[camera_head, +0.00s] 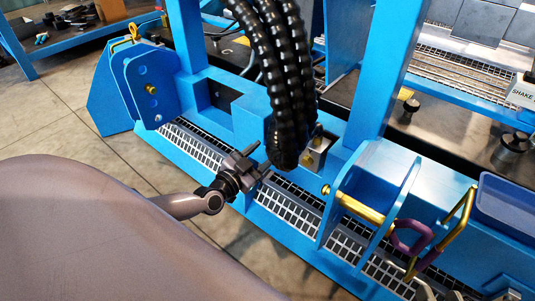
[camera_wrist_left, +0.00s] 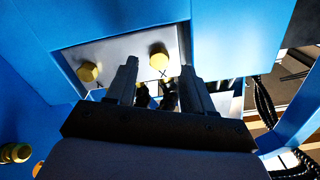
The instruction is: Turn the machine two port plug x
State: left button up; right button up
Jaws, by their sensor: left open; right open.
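In the left wrist view a pale metal plate (camera_wrist_left: 122,45) on the blue machine carries two round yellow plugs: a left one (camera_wrist_left: 88,72) and a right one (camera_wrist_left: 158,58). A dark X is printed by the right plug, and a similar mark sits by the left. My left gripper (camera_wrist_left: 160,66) is open in front of the plate, its fingers either side of the right plug in the picture. I cannot tell whether they touch anything.
Thick black ribbed hoses (camera_head: 285,90) hang down by a small metal plate with brass fittings (camera_head: 318,150). Blue uprights (camera_head: 385,60) and brackets with a brass rod (camera_head: 360,207) crowd the right. A purple ring (camera_head: 412,238) stands there. Tiled floor (camera_head: 60,125) lies open at left.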

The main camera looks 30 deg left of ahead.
pick_arm(q)
jog(key=shift+w+d+b, duration=0.15)
jog(key=shift+w+b, duration=0.35)
jog(key=shift+w, duration=0.95)
pick_arm(e)
jog(key=shift+s+d+n+t, duration=0.15)
jog(key=shift+d+n+t, duration=0.15)
jog(key=shift+d+t, duration=0.15)
pick_arm(q)
grip_shut()
pick_arm(e)
jog(key=shift+r, duration=0.1)
